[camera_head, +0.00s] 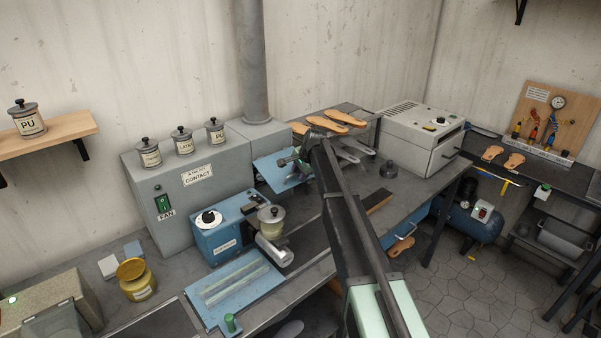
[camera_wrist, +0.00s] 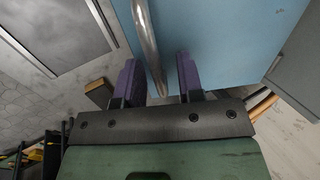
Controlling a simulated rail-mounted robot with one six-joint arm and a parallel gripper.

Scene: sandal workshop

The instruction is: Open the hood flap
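The hood flap (camera_head: 271,166) is a light blue panel at the front of the grey fume hood, seen tilted in the head view. In the wrist view the blue flap (camera_wrist: 215,40) fills the top middle, with a round metal handle bar (camera_wrist: 148,40) running along it. My gripper (camera_head: 284,161) is at the flap, partly hidden by my arm in the head view. In the wrist view its two purple fingers (camera_wrist: 157,80) stand apart, one on each side of the bar's end, with gaps visible on both sides. Whether the bar lies at fingertip depth is unclear.
The grey fan cabinet (camera_head: 178,217) with jars on top stands left of the flap. A blue machine with a pot (camera_head: 271,214) is in front. Sandal soles (camera_head: 338,118) lie on a shelf behind my arm. A grey oven (camera_head: 422,137) stands to the right.

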